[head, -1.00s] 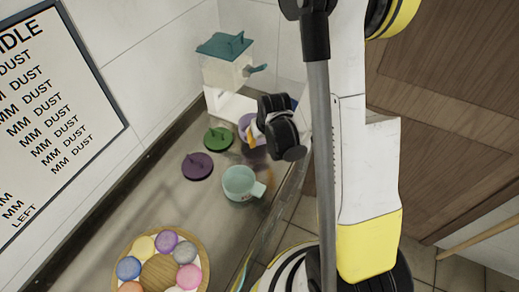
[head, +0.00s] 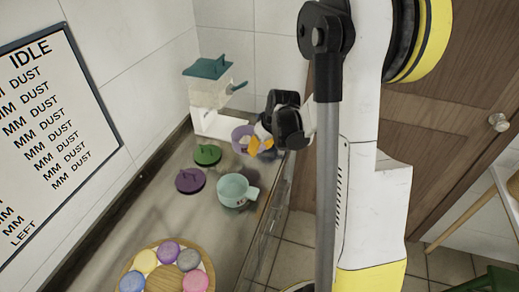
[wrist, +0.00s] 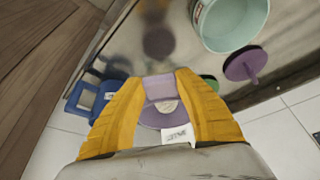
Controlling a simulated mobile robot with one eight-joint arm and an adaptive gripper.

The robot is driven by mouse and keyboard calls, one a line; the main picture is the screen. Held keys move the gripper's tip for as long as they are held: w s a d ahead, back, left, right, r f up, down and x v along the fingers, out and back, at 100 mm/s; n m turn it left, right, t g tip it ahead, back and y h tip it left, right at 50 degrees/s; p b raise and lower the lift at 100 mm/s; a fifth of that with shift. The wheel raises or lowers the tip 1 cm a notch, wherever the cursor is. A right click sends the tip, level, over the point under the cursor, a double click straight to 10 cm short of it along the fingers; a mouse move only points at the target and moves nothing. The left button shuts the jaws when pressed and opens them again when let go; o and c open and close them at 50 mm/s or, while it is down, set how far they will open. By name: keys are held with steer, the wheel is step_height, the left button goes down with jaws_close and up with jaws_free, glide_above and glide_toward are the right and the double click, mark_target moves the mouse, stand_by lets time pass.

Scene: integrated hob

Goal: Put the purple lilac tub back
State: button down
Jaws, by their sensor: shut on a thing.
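The lilac tub (head: 241,137) is near the back of the counter in the head view, in front of the white dispenser. My gripper (head: 262,147) has its yellow fingers at the tub's right side. In the wrist view, the fingers (wrist: 160,95) are shut on the tub's lilac handle (wrist: 158,87). Part of the tub's round body (wrist: 152,116) shows beyond it, with something pale inside. The fingers hide the rest. I cannot tell whether the tub touches the counter.
A mint pot (head: 233,190) stands nearer, beside a purple lid (head: 190,180) and a green lid (head: 207,154). The dispenser (head: 208,95) has a teal lid. A round wooden board (head: 160,278) holds several coloured pieces. A blue object (wrist: 80,97) shows in the wrist view.

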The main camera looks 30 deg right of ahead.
step_height(320, 180, down, 8)
steer(key=b, duration=0.6)
steer(key=shift+r, duration=0.2)
steer(key=shift+f, duration=0.75)
steer(key=c, duration=0.9)
jaws_free()
steer(key=shift+o, duration=0.2)
steer(key=v, duration=1.2)
steer(key=shift+a+r, duration=0.1)
